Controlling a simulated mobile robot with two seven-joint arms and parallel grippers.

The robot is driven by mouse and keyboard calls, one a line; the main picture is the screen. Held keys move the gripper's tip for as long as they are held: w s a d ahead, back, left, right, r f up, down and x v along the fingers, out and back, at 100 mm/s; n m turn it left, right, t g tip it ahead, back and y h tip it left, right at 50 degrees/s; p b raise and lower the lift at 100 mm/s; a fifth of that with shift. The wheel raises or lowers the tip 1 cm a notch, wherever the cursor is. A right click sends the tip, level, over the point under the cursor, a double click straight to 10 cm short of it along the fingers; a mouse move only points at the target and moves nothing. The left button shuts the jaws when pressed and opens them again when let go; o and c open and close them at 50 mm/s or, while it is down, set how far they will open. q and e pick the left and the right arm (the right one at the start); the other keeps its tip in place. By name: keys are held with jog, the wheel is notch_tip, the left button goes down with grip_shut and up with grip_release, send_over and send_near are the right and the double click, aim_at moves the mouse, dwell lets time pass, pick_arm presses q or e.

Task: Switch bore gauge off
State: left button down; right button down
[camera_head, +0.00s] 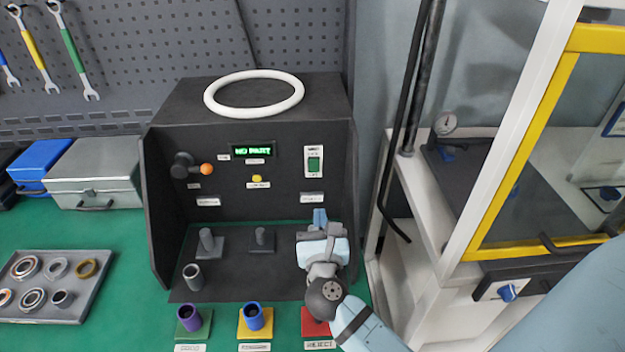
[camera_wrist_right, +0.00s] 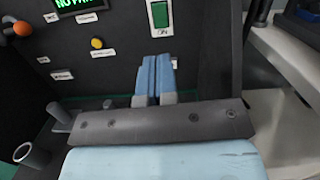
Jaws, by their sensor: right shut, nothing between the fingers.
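The bore gauge is a dark box (camera_head: 193,107) on the green bench, with a lit green display (camera_head: 253,151) that reads "NO PART". A green rocker switch (camera_head: 314,164) sits in a white plate at the right of its panel; its lower part also shows in the right wrist view (camera_wrist_right: 160,14). My right gripper (camera_head: 320,215) is shut and empty, in front of the panel and below the switch. In the right wrist view its blue fingertips (camera_wrist_right: 155,72) point up toward the switch, with a gap between. My left gripper is not in view.
An orange-knobbed lever (camera_head: 206,169) and a yellow button (camera_head: 257,178) are on the panel. Two posts and a grey sleeve (camera_head: 193,277) stand on the gauge's base. Coloured cups stand in front, with a parts tray (camera_head: 82,309) at left. A yellow-framed machine (camera_head: 545,130) stands at right.

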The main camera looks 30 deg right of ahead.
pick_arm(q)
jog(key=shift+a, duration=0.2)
pick_arm(e)
jog(key=shift+f+m, duration=0.1)
jog(key=shift+m, duration=0.3)
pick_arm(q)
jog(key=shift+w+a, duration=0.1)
pick_arm(e)
jog(key=shift+w, duration=0.1)
jog(key=p, duration=0.3)
send_near(315, 163)
jog(key=x, duration=0.7)
jog(key=shift+w+d, duration=0.15)
jog(key=shift+w, duration=0.1)
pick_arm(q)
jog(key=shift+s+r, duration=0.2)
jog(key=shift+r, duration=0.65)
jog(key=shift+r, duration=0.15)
